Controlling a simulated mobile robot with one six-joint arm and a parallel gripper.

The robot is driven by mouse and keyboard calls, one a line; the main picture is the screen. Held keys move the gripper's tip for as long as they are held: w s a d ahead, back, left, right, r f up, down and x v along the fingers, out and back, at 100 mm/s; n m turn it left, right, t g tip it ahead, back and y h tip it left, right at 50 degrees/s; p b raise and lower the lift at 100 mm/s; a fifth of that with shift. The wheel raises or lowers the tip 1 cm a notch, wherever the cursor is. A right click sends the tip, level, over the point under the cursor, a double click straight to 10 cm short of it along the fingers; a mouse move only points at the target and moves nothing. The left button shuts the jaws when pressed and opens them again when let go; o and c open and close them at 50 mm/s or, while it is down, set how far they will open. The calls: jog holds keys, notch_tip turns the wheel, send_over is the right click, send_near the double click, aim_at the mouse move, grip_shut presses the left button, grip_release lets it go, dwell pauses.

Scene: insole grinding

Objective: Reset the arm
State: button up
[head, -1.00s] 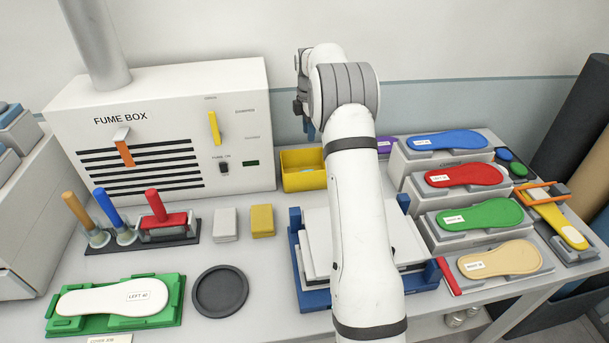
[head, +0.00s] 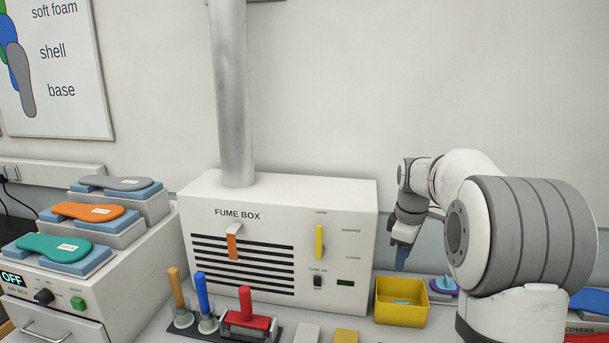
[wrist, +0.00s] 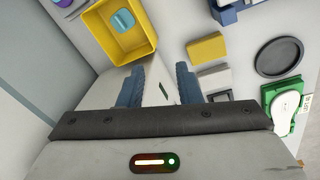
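My gripper (wrist: 160,85) shows in the wrist view with its two blue fingers apart and nothing held between them. In the head view my gripper (head: 402,256) points down near the yellow bin (head: 401,316), to the right of the fume box (head: 300,195). One finger hides the other there. My arm bends over from the right side of the picture. The yellow bin (wrist: 153,42) also shows in the wrist view, beyond the fingers and to the left, with a teal piece (wrist: 123,20) in it.
Handled tools, including a red one (head: 246,318), stand before the fume box. Insoles on stepped blocks, one teal (head: 62,249), are at left. In the wrist view, a yellow block (wrist: 207,48), a dark round dish (wrist: 278,57) and a green jig (wrist: 270,92) with a white insole lie right.

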jog(key=s+a+r+m+t, duration=0.1)
jog(key=s+a+m, duration=0.2)
jog(key=s, duration=0.4)
jog(key=s+a+r+m, duration=0.2)
jog(key=s, duration=0.5)
jog(key=s+a+f+m, duration=0.2)
jog(key=s+f+m, duration=0.1)
jog(key=s, duration=0.5)
jog(key=s+a+f+m+t+b, duration=0.1)
jog(key=s+f+m, duration=0.2)
jog(key=s, duration=0.5)
jog(key=shift+a+m, duration=0.3)
jog(key=shift+a, duration=0.05)
